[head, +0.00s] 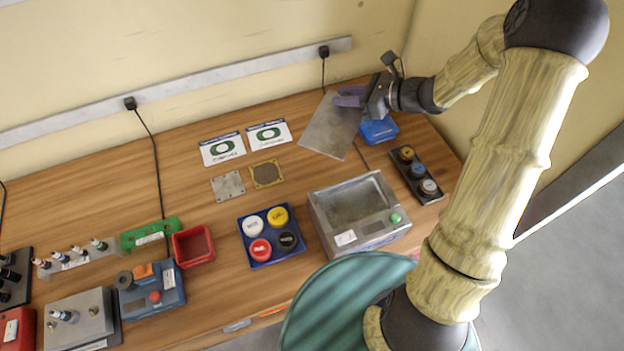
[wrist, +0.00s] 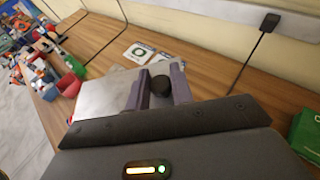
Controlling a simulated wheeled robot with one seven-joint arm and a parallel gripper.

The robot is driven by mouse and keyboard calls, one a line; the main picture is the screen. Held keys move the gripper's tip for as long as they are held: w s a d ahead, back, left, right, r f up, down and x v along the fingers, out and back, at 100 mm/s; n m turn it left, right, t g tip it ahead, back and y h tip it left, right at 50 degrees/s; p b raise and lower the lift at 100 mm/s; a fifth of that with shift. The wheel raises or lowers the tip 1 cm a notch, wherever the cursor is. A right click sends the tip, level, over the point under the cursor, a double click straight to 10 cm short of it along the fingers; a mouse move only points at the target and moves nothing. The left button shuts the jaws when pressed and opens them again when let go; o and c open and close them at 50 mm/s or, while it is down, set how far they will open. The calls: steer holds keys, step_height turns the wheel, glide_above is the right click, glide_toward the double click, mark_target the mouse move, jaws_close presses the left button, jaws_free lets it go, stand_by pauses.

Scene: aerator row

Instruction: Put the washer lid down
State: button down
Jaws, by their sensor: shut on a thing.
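The washer lid (head: 331,126) is a flat grey plate at the back right of the bench in the head view. My gripper (head: 352,97) is shut on its dark round knob, which shows between the two purple-grey fingers (wrist: 158,88) in the wrist view. The plate (wrist: 102,96) extends past the fingers there. Whether the lid touches the bench cannot be told. The washer (head: 378,238) is a grey box with a green button, standing in front of the lid with its top open.
Two white cards (head: 222,149), a grey plate (head: 228,186) and a brown square (head: 266,174) lie left of the lid.

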steer(key=shift+w+a, duration=0.15)
steer(key=shift+w, duration=0.05)
steer(key=shift+a, duration=0.15)
steer(key=shift+s+r, duration=0.1)
steer(key=shift+d+f+b, duration=0.25)
steer(key=shift+f+b, duration=0.05)
steer(key=shift+b, duration=0.75)
steer(key=shift+g+b, duration=0.3)
steer(key=shift+b, duration=0.85)
steer(key=shift+a+r+b, duration=0.1)
steer(key=shift+b, duration=0.2)
steer(key=shift+r, duration=0.25)
steer(key=shift+f, duration=0.1)
